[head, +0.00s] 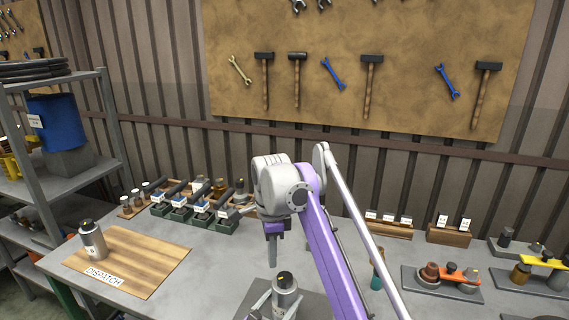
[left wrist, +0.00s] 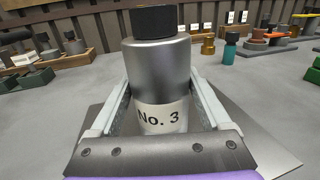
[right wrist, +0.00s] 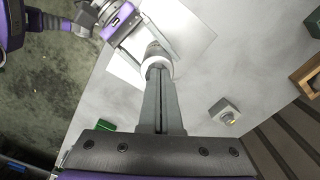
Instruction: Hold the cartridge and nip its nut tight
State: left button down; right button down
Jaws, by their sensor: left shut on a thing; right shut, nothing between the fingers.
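The cartridge (left wrist: 157,75) is a silver cylinder labelled "No. 3" with a dark nut (left wrist: 155,21) on top. It stands upright between the fingers of my left gripper (left wrist: 158,112), which is shut on it. In the head view the cartridge (head: 286,300) is at the bottom centre, its lower part cut off by the frame. My right gripper (head: 272,262) is shut and empty, pointing down just above and slightly left of the nut in the head view. In the right wrist view its closed fingers (right wrist: 159,75) partly cover the cartridge, so any contact cannot be told.
Another cartridge (head: 92,240) stands on the wooden "DISPATCH" board (head: 150,262) at the left. Green bins (head: 190,218) line the back of the table. Fixtures (head: 440,283) stand at the right. A grey block (right wrist: 224,112) is nearby in the right wrist view.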

aim_at(280, 281)
jog(key=shift+s+r, duration=0.1)
jog(key=shift+r, duration=0.25)
notch_tip(280, 281, down, 6)
jog(key=s+n, duration=0.2)
jog(key=n, duration=0.4)
jog(key=shift+d, duration=0.3)
jog(key=shift+w+d, duration=0.55)
jog(key=shift+d, duration=0.05)
dwell(1.3)
